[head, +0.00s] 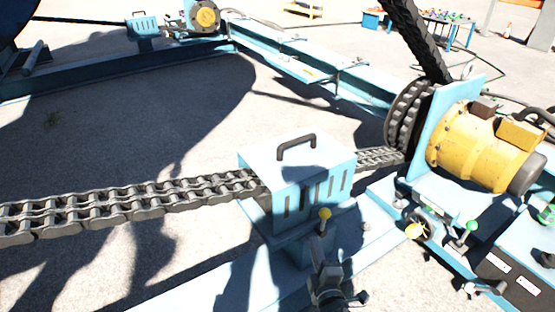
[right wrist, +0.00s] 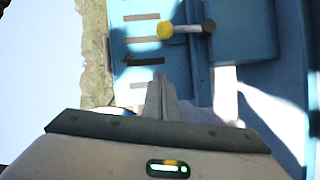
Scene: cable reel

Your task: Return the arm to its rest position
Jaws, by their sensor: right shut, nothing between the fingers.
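My right gripper (head: 319,246) is at the bottom centre of the head view, in front of the light blue slotted box (head: 300,160) with a dark handle on top. Its fingers are shut and empty, and in the right wrist view they show as a closed grey wedge (right wrist: 161,98). A lever with a yellow ball (head: 325,214) stands just beyond the fingertips; the ball also shows in the right wrist view (right wrist: 165,30), apart from the fingers. My left gripper is not in the head view.
A heavy double chain (head: 130,200) runs from the left through the box to a sprocket (head: 408,115) beside a yellow motor (head: 480,145). Blue frame beams (head: 310,70) cross behind. A console with levers (head: 520,265) is at lower right. Open concrete lies between.

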